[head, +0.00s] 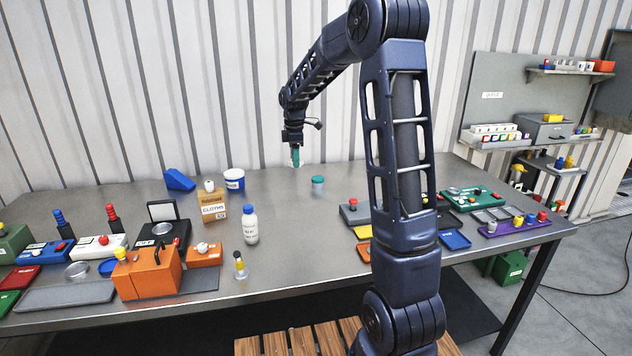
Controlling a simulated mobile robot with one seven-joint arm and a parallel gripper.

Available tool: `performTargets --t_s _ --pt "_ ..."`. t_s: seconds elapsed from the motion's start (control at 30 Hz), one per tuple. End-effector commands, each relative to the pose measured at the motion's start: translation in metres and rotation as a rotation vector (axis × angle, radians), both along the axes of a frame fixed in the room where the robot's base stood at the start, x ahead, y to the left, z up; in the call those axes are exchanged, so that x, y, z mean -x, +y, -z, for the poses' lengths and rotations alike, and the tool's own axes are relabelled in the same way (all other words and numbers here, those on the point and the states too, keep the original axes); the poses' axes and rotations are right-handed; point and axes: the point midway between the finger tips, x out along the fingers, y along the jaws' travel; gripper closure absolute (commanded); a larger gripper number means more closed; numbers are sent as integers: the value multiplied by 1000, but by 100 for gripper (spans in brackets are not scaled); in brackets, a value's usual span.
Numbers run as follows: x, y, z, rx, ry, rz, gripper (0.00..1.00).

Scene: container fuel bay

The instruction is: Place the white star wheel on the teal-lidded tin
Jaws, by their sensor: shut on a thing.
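The teal-lidded tin (318,183) stands upright on the grey metal table, right of the middle of its far half. My gripper (296,160) hangs pointing down above the table, a little left of the tin and higher than it, apart from it. Its teal fingertips are shut on a small pale thing, which I take to be the white star wheel. The fingers mostly hide it, and its shape is too small to make out.
A box labelled cloths (212,207) with a white item on top, a white bottle (250,225) and a blue-white tub (234,180) stand left of the tin. An orange box (146,272) is front left. Trays and a purple rack (514,227) lie right. Table around the tin is clear.

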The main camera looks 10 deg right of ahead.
Motion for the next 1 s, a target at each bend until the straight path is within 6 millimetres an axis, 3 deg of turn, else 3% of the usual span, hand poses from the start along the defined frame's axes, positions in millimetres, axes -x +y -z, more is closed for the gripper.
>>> performTargets --t_s 0.03,0.2,0.6,0.8,1.0 --pt "-19 -6 -2 0 0 -1 82" --pt "-75 -27 -10 -1 -1 -17 82" --pt "-188 -95 -19 -1 -1 -48 82" --pt "-222 -125 -18 0 0 -58 82" --pt "-235 -139 -16 0 1 -62 82"
